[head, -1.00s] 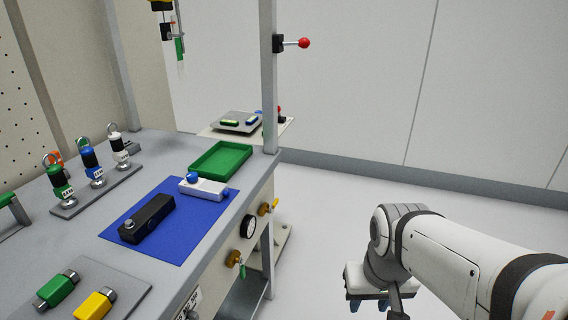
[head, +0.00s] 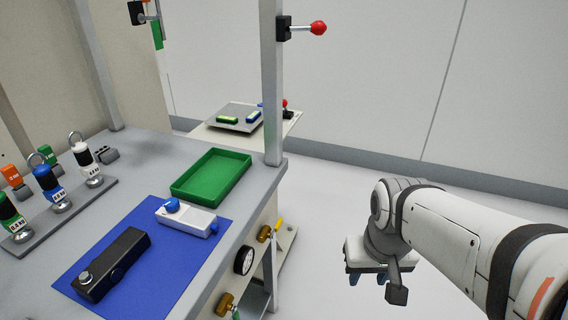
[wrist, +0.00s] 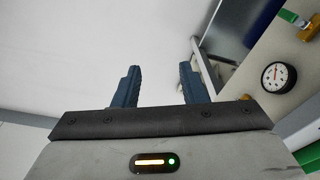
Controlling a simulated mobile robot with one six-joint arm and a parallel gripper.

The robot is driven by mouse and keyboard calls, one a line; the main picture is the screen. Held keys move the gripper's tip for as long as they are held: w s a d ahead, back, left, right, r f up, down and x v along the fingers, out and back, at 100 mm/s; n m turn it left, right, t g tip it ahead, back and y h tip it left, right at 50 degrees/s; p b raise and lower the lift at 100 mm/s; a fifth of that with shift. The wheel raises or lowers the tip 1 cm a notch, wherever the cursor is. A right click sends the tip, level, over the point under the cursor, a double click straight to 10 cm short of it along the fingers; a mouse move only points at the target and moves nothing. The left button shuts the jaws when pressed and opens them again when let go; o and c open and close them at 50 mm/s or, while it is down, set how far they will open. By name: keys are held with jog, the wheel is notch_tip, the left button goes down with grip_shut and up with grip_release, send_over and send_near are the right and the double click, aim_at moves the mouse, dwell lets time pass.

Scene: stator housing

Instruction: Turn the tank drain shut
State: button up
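Two brass valves sit on the bench's front side: one with a yellow handle (head: 267,232) and one with a green handle (head: 225,305), partly cut off at the bottom. I cannot tell which is the tank drain; no label is readable. A round white gauge (head: 243,260) sits between them. In the wrist view, the gauge (wrist: 279,77) and the green-handled valve (wrist: 303,25) are at the right. My gripper (head: 367,277) hangs over the floor, right of the bench and apart from both valves. Its two blue fingers (wrist: 158,85) are open and empty in the wrist view.
A metal post (head: 272,90) with a red-knobbed lever (head: 318,28) rises at the bench corner. The floor to the right is clear.

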aim_at(280, 225)
jog(key=w+a+f+g+y+b, duration=0.2)
jog(key=w+a+f+y+b, duration=0.15)
jog(key=a+f+y, duration=0.2)
jog(key=w+a+f+g+y+b, duration=0.2)
jog(key=w+a+f+y, duration=0.25)
jog(key=a, duration=0.25)
jog(key=w+d+f+m+t+y+b, duration=0.15)
jog(key=w+t+y, duration=0.25)
jog(key=w, duration=0.4)
jog(key=w+d+f+m+t+y+b, duration=0.1)
jog(key=w+f+m+t+y+b, duration=0.2)
jog(key=w, duration=0.4)
jog(key=shift+t, duration=0.8)
jog(key=x, duration=0.8)
jog(key=shift+w+f, duration=0.1)
jog(key=shift+f, duration=0.05)
jog(key=shift+c, duration=0.5)
grip_shut()
